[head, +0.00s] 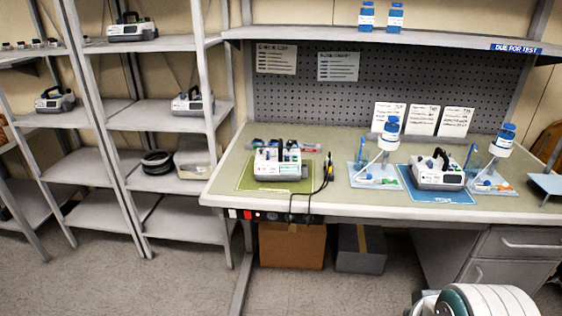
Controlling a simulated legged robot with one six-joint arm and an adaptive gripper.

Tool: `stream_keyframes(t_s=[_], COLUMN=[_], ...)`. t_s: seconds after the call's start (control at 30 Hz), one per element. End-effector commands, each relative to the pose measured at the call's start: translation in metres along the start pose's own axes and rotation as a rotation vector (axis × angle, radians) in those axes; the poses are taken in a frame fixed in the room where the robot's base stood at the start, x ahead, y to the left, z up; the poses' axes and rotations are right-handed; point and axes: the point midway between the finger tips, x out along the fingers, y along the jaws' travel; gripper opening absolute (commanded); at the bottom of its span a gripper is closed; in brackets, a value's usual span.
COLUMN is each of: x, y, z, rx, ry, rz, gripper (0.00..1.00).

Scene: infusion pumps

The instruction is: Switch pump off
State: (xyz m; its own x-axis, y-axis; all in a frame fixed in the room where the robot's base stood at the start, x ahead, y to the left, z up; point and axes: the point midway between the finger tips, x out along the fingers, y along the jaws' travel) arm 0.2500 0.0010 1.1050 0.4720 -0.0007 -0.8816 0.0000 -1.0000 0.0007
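One white and grey pump (279,163) with a dark handle stands on a green mat (249,181) on the bench. A second pump (437,171) stands on a blue mat (447,196) further right. Both are too small in the view to read their displays or tell whether they are on. A strip with a red switch (248,215) is on the bench's front edge below the green mat. Part of my arm shows at the bottom right, well in front of the bench. My gripper is not in view.
Black cables (327,172) hang over the bench edge beside the first pump. Stands with blue-capped bottles (389,133) flank the second pump. More pumps (192,103) sit on the left shelves. A cardboard box (292,246) and a grey bin (361,249) are under the bench. The floor in front is clear.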

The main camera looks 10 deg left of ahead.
Motion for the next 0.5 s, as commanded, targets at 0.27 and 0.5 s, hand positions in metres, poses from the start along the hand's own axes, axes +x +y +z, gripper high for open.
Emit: stream_keyframes(t_s=[0.27,0.5], x=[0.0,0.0], y=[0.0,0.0], z=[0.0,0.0], rx=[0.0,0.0], ry=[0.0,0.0], rz=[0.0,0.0], gripper=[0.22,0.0])
